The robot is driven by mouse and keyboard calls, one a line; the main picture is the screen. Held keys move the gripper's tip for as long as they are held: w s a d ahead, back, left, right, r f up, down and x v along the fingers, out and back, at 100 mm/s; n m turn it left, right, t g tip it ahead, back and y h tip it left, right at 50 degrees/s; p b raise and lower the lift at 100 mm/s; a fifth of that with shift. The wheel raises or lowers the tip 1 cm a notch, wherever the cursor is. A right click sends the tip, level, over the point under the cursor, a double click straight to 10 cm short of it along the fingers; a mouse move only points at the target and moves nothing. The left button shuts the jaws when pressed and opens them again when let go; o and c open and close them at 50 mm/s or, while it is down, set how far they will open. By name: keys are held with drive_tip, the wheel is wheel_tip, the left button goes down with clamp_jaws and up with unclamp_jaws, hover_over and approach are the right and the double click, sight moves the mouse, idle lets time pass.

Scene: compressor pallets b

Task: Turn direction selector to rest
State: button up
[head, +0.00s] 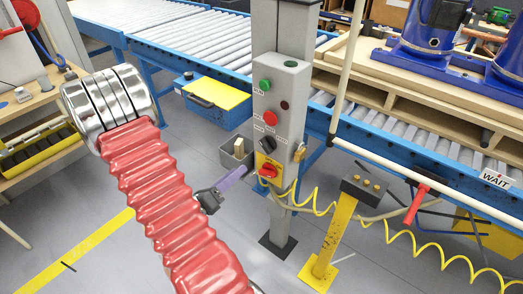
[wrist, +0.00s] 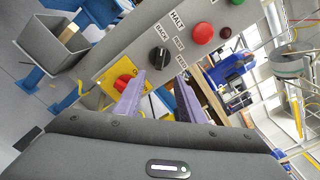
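The direction selector (wrist: 162,54) is a black knob on the grey control box (head: 279,120). In the wrist view, the labels BACK, REST and a third, partly readable one stand around it. It also shows in the head view (head: 267,143). I cannot tell surely which label it points to. My gripper (wrist: 161,79) has two purple fingers, apart with nothing between them. They point at the panel, and the selector shows just beyond the gap between their tips. In the head view, my gripper (head: 246,169) is at the lower left of the box, close to it.
A red knob on a yellow plate (wrist: 108,77) sits close to the left finger. A red button (wrist: 203,32) marked HALT is above the selector. A grey bin (head: 232,158) hangs left of the box. A yellow coiled hose (head: 398,232) hangs at right.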

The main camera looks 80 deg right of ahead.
sight(264, 148)
drive_tip(key=shift+d, duration=0.15)
drive_tip(key=shift+x, duration=6.8)
drive_tip(key=shift+s, duration=0.1)
drive_tip(key=shift+c, duration=0.2)
